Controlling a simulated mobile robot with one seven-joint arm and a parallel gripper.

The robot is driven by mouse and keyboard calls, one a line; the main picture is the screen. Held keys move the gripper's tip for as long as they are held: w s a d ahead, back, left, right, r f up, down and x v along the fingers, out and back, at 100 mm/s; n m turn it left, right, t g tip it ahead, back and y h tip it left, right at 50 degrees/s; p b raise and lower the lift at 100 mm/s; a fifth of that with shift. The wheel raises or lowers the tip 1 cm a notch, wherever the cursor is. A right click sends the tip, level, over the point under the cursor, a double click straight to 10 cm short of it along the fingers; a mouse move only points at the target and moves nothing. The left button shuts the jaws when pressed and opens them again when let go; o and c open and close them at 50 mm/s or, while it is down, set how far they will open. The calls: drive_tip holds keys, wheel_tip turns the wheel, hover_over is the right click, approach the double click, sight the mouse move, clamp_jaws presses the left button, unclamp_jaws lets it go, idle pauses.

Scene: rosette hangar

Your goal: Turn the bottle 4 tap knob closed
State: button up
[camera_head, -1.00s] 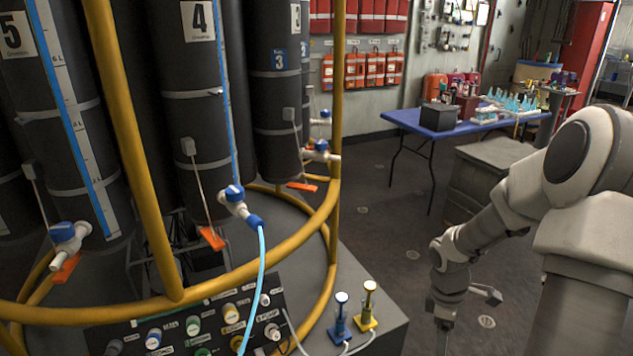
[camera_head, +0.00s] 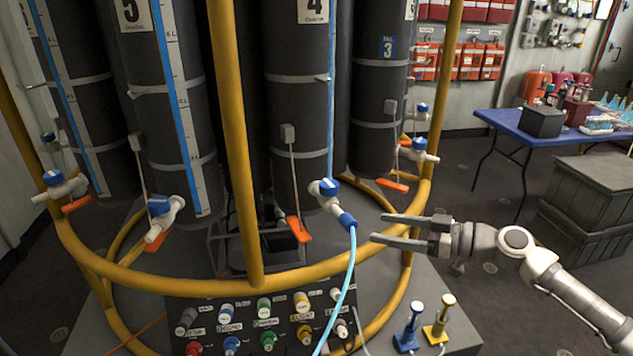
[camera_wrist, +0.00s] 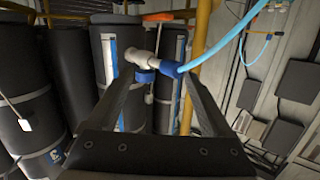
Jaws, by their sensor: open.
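Bottle 4 (camera_head: 300,120) is a tall dark cylinder marked "4", behind the yellow rail. Its white tap (camera_head: 334,203) has a blue knob (camera_head: 329,187) on top and a light blue hose (camera_head: 347,285) on its blue outlet. My gripper (camera_head: 378,228) is open and empty, just right of the tap and apart from it in the head view. In the wrist view the picture looks upside down. There the white tap (camera_wrist: 137,60) and blue knob (camera_wrist: 145,76) show between the finger tips, with the hose (camera_wrist: 218,48) running off to the upper right.
The yellow rail (camera_head: 290,278) curves in front of the bottles. A panel (camera_head: 262,318) with several coloured knobs lies below. Other taps, such as bottle 5's (camera_head: 160,212), stand to the left. Blue and yellow stands (camera_head: 425,325) are at lower right. A blue table (camera_head: 560,135) stands behind.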

drive_tip(key=t+y, duration=0.1)
drive_tip(key=t, duration=0.1)
approach(329, 183)
drive_tip(key=x, duration=1)
drive_tip(key=shift+f, duration=0.35)
clamp_jaws()
